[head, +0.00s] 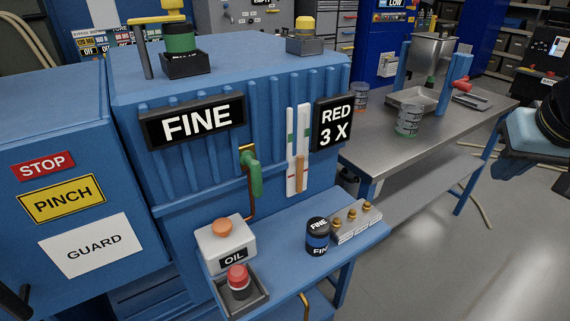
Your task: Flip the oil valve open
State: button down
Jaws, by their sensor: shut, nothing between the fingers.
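The oil valve's green lever handle (255,177) hangs downward from a brass fitting (247,155) on the front of the blue machine, below the FINE sign. A copper-coloured pipe runs down from it behind the white OIL box (226,245), which has an orange knob on top. My gripper (505,168) is at the right edge of the head view, partly cut off. It is shut and empty, far to the right of the valve and touching nothing.
A red button (238,279) in a dark tray, a FINE can (317,236) and a block with brass knobs (355,221) sit on the blue shelf below the valve. A steel bench (400,152) with cups stands at right. Open floor lies in front of the bench.

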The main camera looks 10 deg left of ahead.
aim_at(247, 158)
jog(key=u, duration=0.45)
jog(key=k, duration=0.15)
jog(key=u, duration=0.55)
